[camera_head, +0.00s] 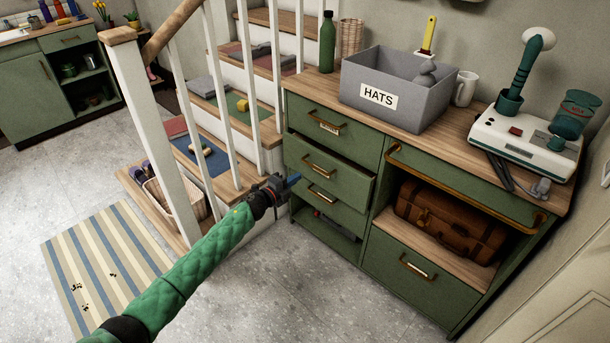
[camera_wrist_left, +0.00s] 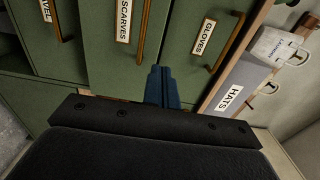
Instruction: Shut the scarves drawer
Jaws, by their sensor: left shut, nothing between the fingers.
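The scarves drawer (camera_head: 330,172) is the green second drawer in the cabinet's left column. It stands out a little, with a dark gap above its front. In the left wrist view its front (camera_wrist_left: 105,55) carries a white SCARVES label (camera_wrist_left: 124,20) and a brass handle (camera_wrist_left: 143,35). My left gripper (camera_head: 292,180) is shut and empty, at the drawer's left end. In the left wrist view its blue fingertips (camera_wrist_left: 163,72) point toward the drawer front beside the handle. I cannot tell if they touch it. My right gripper is in neither view.
The gloves drawer (camera_head: 331,122) is above; another drawer (camera_head: 327,195) is below. The grey HATS box (camera_head: 425,100) and a green bottle (camera_head: 327,45) stand on the cabinet top. Stair railings (camera_head: 225,100) rise close left of the gripper. The floor in front (camera_head: 290,285) is clear.

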